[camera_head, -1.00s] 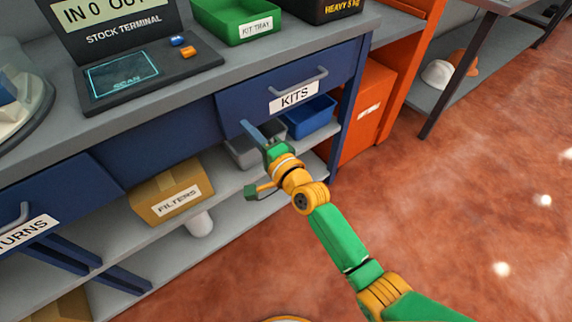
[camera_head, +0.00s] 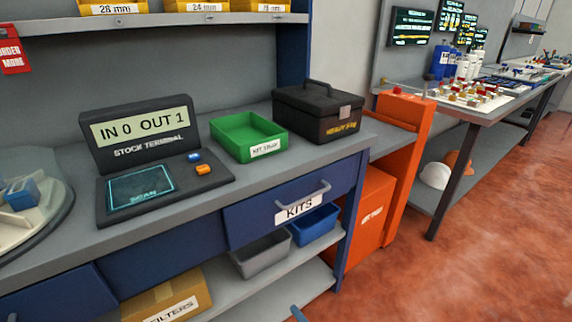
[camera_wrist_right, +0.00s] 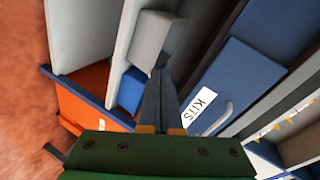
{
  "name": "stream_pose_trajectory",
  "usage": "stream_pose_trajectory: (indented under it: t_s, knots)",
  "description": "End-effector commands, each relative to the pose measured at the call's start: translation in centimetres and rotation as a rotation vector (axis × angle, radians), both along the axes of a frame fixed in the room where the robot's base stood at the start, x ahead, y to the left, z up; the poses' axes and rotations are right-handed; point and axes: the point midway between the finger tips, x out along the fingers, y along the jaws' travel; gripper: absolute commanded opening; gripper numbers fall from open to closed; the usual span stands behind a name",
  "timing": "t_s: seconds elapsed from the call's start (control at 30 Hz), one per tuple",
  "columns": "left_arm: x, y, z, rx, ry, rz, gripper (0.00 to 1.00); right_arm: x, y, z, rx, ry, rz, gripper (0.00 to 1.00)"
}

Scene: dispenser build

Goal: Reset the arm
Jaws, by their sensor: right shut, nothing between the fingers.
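My right gripper (camera_head: 298,313) shows only as a blue fingertip at the bottom edge of the head view. In the right wrist view its two blue fingers (camera_wrist_right: 159,85) are together, shut and empty. They appear over the KITS drawer (camera_wrist_right: 207,85) side of the bench, apart from the drawer as far as I can tell. The KITS drawer (camera_head: 292,205) looks closed in the head view. The rest of my right arm is out of the head view. My left gripper is not in view.
The bench top carries a stock terminal (camera_head: 150,160), a green kit tray (camera_head: 248,136) and a black toolbox (camera_head: 318,112). A grey bin (camera_head: 262,256) and a blue bin (camera_head: 314,223) stand on the shelf below. An orange cabinet (camera_head: 372,215) is beside the bench; floor at right is clear.

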Motion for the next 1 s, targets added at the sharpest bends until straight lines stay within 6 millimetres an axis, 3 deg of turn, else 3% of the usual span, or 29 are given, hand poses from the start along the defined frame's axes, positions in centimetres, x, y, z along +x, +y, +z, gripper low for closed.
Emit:
stream_pose_trajectory:
  t_s: [0.03,0.1,0.2,0.33,0.5,0.57,0.6,0.7,0.8,0.9,1.0]
  knots:
    - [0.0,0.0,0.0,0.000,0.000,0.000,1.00,-1.7,-1.8,-4.9,-0.150,0.066,0.009,0.00]
    - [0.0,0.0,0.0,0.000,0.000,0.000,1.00,-5.0,-4.6,-11.2,-0.369,0.154,0.058,0.00]
    - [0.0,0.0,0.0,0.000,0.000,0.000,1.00,-11.0,-8.2,-18.2,-0.628,0.282,0.178,0.00]
    - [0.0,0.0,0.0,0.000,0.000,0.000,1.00,-19.3,-11.8,-23.9,-0.858,0.428,0.372,0.00]
    - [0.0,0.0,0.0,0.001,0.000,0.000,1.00,-29.7,-15.0,-27.6,-1.035,0.580,0.647,0.00]
    - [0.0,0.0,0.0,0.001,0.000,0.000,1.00,-33.4,-15.9,-28.2,-1.074,0.627,0.752,0.00]
    - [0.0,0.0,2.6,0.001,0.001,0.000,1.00,-34.2,-16.2,-25.7,-1.086,0.635,0.783,0.00]
    - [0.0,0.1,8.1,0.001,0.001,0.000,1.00,-33.8,-16.1,-20.2,-1.085,0.628,0.772,0.00]
    - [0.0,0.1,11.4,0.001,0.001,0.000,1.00,-33.7,-16.1,-16.9,-1.084,0.628,0.771,0.00]
    - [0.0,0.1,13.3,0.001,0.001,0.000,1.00,-33.7,-16.1,-14.9,-1.084,0.627,0.769,0.00]
    - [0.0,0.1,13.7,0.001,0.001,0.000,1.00,-33.7,-16.0,-14.6,-1.084,0.627,0.769,0.00]
